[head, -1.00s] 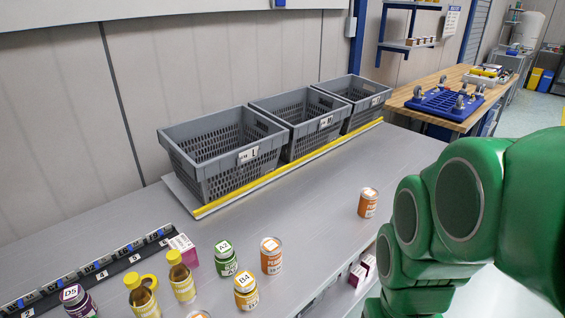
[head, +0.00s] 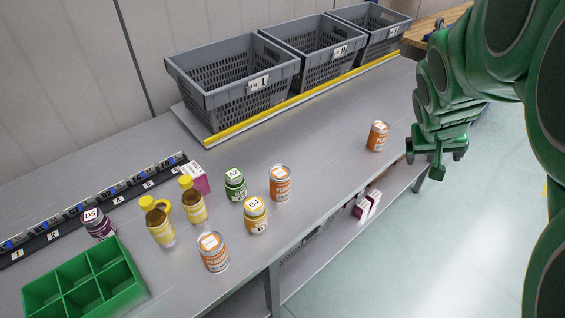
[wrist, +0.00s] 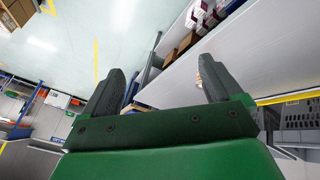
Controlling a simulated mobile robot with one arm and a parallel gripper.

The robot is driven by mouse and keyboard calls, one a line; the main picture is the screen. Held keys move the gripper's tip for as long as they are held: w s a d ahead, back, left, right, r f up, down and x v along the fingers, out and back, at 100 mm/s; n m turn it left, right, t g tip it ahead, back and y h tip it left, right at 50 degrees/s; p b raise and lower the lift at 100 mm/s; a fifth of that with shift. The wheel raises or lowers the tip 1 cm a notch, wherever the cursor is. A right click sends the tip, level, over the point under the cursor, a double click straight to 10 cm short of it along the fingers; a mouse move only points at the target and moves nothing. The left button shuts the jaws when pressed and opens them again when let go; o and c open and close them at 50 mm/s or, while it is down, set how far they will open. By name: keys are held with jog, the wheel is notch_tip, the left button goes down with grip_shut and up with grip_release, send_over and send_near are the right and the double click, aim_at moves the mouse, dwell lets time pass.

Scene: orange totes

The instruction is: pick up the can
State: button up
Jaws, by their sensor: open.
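Three orange-labelled cans stand upright on the grey table in the head view. One can (head: 378,136) stands alone at the right near the table edge. Another can (head: 280,183) stands mid-table, and a third can (head: 212,251) stands nearer the front. My gripper (head: 437,168) is just right of the lone can, apart from it and beyond the table edge, fingers pointing down. In the wrist view my gripper (wrist: 160,80) is open with nothing between its fingers. A small orange-tan patch shows beside the right finger; I cannot tell what it is.
Yellow bottles (head: 192,200), a green jar (head: 235,184), a yellow jar (head: 255,215) and a purple jar (head: 98,223) stand on the left. A green divided tray (head: 85,280) is at front left. Grey crates (head: 235,75) line the back. Table around the lone can is clear.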

aim_at(280, 182)
jog(key=w+d+r+n+t, duration=0.2)
jog(key=w+n+t, duration=0.25)
jog(key=w, duration=1.15)
jog(key=w+a+f+n+t+y, duration=0.3)
jog(key=w+a+f+n+y, duration=0.3)
jog(key=w+a, duration=0.25)
jog(key=s+a+f+n+g+y, duration=0.1)
jog(key=a+f+n+g+y, duration=0.3)
jog(key=a, duration=0.5)
jog(key=s+a+f+n+g+y, duration=0.1)
jog(key=s+a+f+g+y, duration=0.1)
jog(key=s+a+f, duration=0.1)
jog(key=s+a+f+n+g+y, duration=0.2)
jog(key=s+a+f+g+y, duration=0.1)
jog(key=s+a, duration=0.2)
jog(key=s+a+f+n+g+y, duration=0.1)
jog(key=s+a+f+g+y, duration=0.1)
jog(key=s, duration=0.5)
jog(key=shift+s+a+f+g+y, duration=0.15)
jog(key=shift+s+a+f+g, duration=0.05)
jog(key=shift+a+f, duration=0.2)
jog(key=shift+s+a+f+g+y, duration=0.2)
jog(key=shift+a+f, duration=0.1)
jog(key=shift+a, duration=0.2)
jog(key=shift+x, duration=3.8)
